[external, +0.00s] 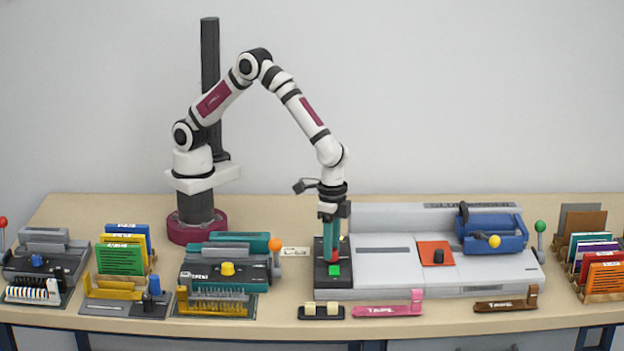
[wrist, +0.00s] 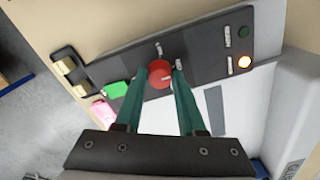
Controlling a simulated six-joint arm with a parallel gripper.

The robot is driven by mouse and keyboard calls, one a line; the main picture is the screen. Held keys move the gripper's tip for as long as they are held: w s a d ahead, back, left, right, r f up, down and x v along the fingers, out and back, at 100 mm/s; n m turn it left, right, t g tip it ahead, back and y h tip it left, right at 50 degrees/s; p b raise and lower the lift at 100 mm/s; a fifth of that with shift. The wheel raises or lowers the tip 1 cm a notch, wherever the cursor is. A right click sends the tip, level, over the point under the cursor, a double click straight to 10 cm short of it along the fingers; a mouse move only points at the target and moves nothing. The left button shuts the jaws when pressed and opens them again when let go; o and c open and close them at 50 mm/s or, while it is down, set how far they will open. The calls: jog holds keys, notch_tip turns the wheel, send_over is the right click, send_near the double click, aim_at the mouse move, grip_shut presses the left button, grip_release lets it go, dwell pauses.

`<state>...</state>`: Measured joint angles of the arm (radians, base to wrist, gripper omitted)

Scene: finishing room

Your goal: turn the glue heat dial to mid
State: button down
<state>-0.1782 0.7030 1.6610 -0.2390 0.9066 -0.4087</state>
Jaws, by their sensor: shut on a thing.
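The red round dial (wrist: 160,75) sits on the dark control panel (wrist: 205,72) in the wrist view. My gripper (wrist: 159,72) has its two teal fingers on either side of the dial, shut on it. A short pale mark shows on the dial's face, toward the right finger. Small pale marks stand on the panel around the dial; their lettering is too small to read. In the external view my gripper (external: 331,254) points straight down at the dark panel (external: 319,272) at the left end of the grey machine, and the fingers mostly hide the dial.
A green button (wrist: 116,90) lies left of the dial. The teal punch machine (external: 222,274) stands close on the left, and an orange-knobbed lever (external: 275,245) rises between.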

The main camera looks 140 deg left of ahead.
jog(key=c, duration=0.5)
grip_release()
notch_tip(320, 180, up, 16)
jog(key=shift+f, duration=0.1)
jog(key=s+d+r+m, duration=0.2)
jog(key=s, duration=0.4)
jog(key=s+d+r+m, duration=0.1)
jog(key=s+r+m, duration=0.1)
jog(key=s, duration=0.4)
jog(key=s+f+m+y, duration=0.1)
jog(key=s+f+m, duration=0.1)
jog(key=s, duration=0.7)
jog(key=s+d+f+m, duration=0.1)
jog(key=s+f+m, duration=0.1)
jog(key=s, duration=0.7)
jog(key=shift+d+f+m+y, duration=0.15)
jog(key=shift+f+m+y, duration=0.2)
jog(key=shift+m, duration=0.45)
